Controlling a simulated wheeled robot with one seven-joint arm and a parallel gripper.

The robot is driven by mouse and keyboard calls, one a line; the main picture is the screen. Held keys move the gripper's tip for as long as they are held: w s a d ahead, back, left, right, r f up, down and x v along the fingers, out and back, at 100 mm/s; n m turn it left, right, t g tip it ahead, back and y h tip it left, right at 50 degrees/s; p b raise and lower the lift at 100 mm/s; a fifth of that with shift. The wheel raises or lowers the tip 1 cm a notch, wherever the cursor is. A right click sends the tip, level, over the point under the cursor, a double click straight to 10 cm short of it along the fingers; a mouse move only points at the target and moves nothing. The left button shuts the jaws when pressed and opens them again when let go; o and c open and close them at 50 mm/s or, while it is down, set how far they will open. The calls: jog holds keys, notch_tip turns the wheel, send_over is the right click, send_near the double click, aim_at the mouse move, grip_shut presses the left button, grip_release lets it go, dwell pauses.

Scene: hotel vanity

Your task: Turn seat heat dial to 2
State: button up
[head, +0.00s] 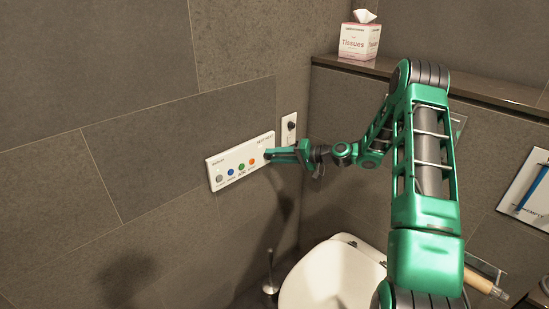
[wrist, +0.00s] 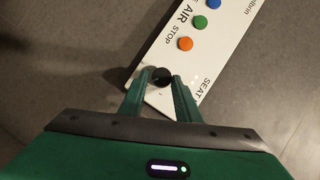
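The seat heat dial (wrist: 161,76) is a small round black knob near the "SEAT" end of a white control panel (wrist: 222,45). In the head view the panel (head: 225,164) is fixed to the left wall, and my gripper hides the dial. My gripper (head: 270,154) reaches the panel's right end. In the wrist view my gripper (wrist: 160,78) has its two green fingers apart, one on each side of the dial. Whether they touch it is unclear. The dial's setting marks are too small to read.
Coloured buttons, including an orange one (wrist: 185,43), sit along the panel. A small white plate with a black knob (head: 290,127) is right of the panel. A toilet (head: 325,280) stands below, and a tissue box (head: 359,41) rests on the ledge.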

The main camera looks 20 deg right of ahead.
jog(key=shift+o, duration=1.1)
jog(key=shift+d, duration=0.1)
jog(key=v, duration=1)
jog(key=shift+s+d, duration=0.15)
jog(key=shift+s, duration=0.1)
